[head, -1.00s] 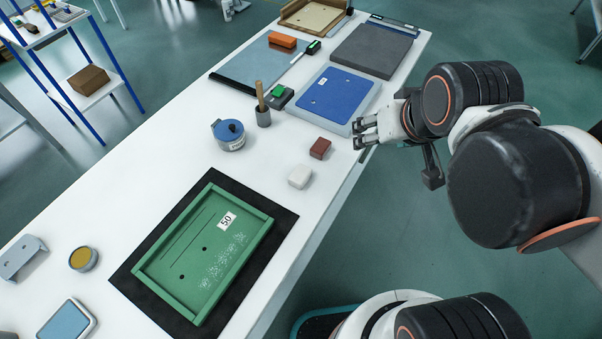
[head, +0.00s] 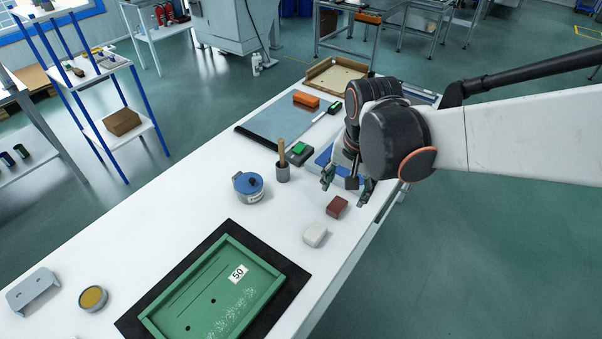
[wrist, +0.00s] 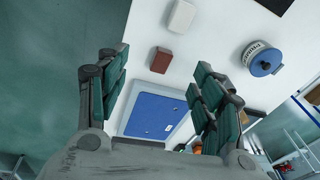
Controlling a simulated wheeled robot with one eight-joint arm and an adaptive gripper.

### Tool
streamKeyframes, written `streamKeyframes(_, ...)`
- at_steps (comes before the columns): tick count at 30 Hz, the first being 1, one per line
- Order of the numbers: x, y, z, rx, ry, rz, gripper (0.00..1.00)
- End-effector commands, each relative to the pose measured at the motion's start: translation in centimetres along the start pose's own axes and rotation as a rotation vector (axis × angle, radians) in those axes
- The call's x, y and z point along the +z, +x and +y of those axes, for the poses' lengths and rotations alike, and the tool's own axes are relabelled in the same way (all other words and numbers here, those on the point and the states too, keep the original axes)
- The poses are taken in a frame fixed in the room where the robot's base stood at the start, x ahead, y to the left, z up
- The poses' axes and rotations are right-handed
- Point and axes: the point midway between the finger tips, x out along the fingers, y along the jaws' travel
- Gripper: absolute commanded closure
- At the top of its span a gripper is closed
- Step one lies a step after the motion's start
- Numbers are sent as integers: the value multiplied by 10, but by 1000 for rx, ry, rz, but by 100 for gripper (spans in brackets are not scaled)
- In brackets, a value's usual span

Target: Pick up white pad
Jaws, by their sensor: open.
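The white pad (head: 315,235) is a small rounded block on the white table, near its right edge, in front of the dark red block (head: 337,206). In the wrist view the white pad (wrist: 181,16) shows at the top, beyond the dark red block (wrist: 161,60). My gripper (head: 347,186) is open and empty above the table, just behind the dark red block and apart from the pad. In the wrist view its two fingers (wrist: 158,92) stand wide apart, with the red block showing between them.
A green tray (head: 262,262) marked 50 lies on a black mat in front of the pad. A blue-lidded round tin (head: 249,187) and a brush in a grey cup (head: 283,172) stand to the left. A blue panel (wrist: 152,114) lies below my gripper. White table around the pad is clear.

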Motion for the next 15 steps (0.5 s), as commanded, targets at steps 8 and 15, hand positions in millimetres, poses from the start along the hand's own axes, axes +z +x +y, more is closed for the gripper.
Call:
streamKeyframes(8, 9, 52, -39, 89, 123, -96, 39)
streamKeyframes(15, 27, 73, -54, 123, 129, -126, 39)
